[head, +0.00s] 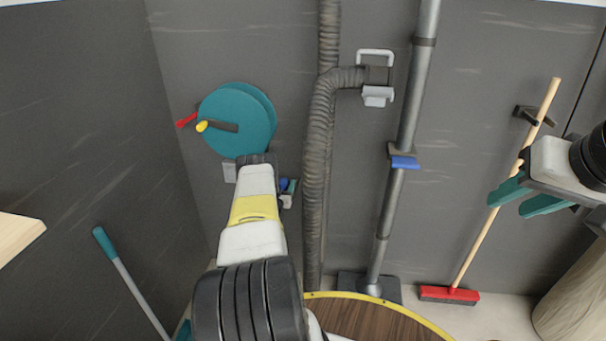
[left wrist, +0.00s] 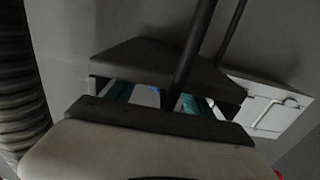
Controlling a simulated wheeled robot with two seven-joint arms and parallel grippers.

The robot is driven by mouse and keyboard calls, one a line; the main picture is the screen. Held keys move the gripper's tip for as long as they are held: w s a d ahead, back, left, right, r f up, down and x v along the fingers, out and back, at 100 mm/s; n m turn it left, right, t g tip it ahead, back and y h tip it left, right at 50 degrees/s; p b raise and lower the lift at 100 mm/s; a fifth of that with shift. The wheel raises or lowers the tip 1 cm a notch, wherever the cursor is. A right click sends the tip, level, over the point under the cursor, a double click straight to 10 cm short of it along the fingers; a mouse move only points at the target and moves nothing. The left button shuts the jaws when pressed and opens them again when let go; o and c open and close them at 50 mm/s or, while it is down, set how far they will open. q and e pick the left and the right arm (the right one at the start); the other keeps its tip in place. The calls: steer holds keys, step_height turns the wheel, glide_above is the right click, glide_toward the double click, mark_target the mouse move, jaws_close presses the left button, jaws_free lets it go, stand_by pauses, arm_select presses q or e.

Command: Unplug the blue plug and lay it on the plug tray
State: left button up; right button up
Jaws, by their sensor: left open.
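A small patch of blue, which looks like the blue plug (head: 284,184), shows at the wall just right of my left forearm. It also shows in the left wrist view (left wrist: 153,89) between the teal fingers. My left gripper (left wrist: 150,97) is open, with a finger on either side of the blue part; I cannot tell whether they touch it. The arm hides most of this gripper in the head view. My right gripper (head: 508,206) is apart from the plug at the right, its teal fingers spread and empty. I cannot make out the plug tray.
A teal reel (head: 238,118) hangs above my left gripper. A ribbed hose (head: 318,160) and a grey pipe (head: 396,190) run down the wall to its right. A red broom (head: 449,294) leans near my right gripper. A white box (left wrist: 268,105) is at the wall.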

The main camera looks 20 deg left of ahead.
arm_select(q)
steer(key=shift+s, duration=0.1)
steer(key=v, duration=0.7)
steer(key=shift+s, duration=0.35)
